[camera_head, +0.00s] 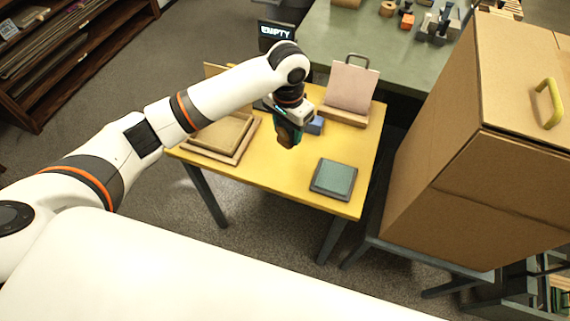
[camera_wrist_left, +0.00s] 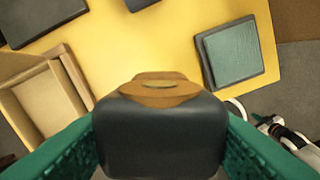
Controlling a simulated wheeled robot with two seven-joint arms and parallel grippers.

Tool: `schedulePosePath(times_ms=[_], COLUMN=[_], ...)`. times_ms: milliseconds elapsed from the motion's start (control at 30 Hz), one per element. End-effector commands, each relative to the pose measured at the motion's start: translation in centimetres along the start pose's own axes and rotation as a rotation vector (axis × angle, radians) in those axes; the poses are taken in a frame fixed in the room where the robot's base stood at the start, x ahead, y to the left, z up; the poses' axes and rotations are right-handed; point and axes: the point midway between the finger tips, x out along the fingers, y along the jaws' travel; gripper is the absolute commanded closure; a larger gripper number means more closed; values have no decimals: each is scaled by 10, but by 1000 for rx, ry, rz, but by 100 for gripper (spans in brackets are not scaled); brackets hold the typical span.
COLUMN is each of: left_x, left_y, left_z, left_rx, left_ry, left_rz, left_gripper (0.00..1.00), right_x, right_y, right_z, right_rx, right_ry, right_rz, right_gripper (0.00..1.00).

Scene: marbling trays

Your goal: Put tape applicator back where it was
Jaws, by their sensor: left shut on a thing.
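My left gripper (camera_head: 288,126) hangs over the yellow table (camera_head: 275,165), pointing down. In the left wrist view its two green fingers are shut on the tape applicator (camera_wrist_left: 158,138), a dark rounded body with a brown top part. The applicator is held above the table. In the head view the gripper mostly hides it, and a gap to the table cannot be measured.
A wooden tray (camera_head: 248,153) lies left on the table, a teal-topped pad (camera_head: 333,178) front right. A blue block (camera_head: 315,126) and a pink board (camera_head: 351,88) stand behind the gripper. A large cardboard box (camera_head: 430,180) stands at right. The table's front middle is clear.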

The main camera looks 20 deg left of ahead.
Motion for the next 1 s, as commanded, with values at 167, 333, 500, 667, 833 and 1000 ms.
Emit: schedulePosePath(times_ms=[167,333,500,667,833,1000], left_x=[34,60,73,95,105,105], left_y=[0,1,1,0,1,1], left_z=[3,3,3,3,3,3], left_rx=[21,21,20,19,20,20], left_ry=[7,5,4,6,2,2], left_rz=[2,3,2,2,3,3], left_gripper=[67,67,67,67,67,67], right_x=[2,1,2,2,2,2], right_y=[-4,-7,-7,-7,-7,-6], right_z=[-4,-4,-4,-3,-1,1], right_rx=[-2,-1,0,1,1,1], right_ry=[5,5,5,3,1,-2], right_rz=[-5,-8,-9,-9,-9,-8], right_gripper=[100,100,100,100,100,100])
